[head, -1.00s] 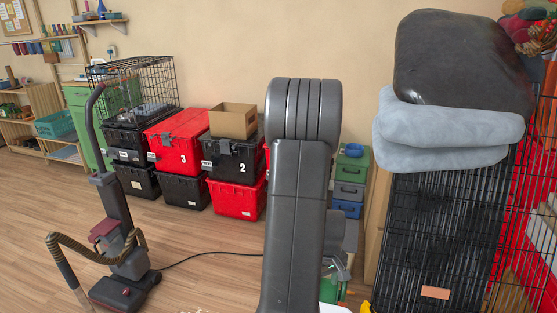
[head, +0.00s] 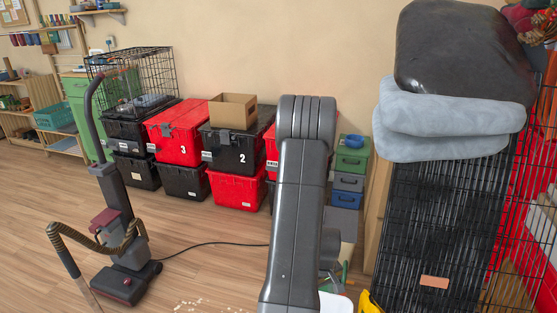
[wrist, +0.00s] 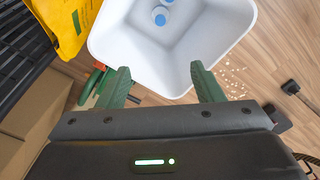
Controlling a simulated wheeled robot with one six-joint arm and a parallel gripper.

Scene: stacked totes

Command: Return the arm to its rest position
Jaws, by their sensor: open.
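My arm (head: 299,200) rises in the middle of the head view, its elbow in front of the stacked totes. The arm hides my gripper in that view. In the wrist view my gripper (wrist: 161,84) shows two green fingers spread well apart, with nothing between them. Beyond the fingertips is a white bin (wrist: 205,62) with blue-and-white items (wrist: 160,16) inside. A part of the white bin also shows at the bottom of the head view (head: 337,303).
Black and red totes (head: 178,128) stand stacked along the wall, with an open cardboard box (head: 232,112) on one. An upright vacuum (head: 125,270) stands at left, its cord across the floor. A black wire crate (head: 430,220) with grey cushions (head: 440,125) stands at right. Crumbs (wrist: 232,80) lie beside the bin.

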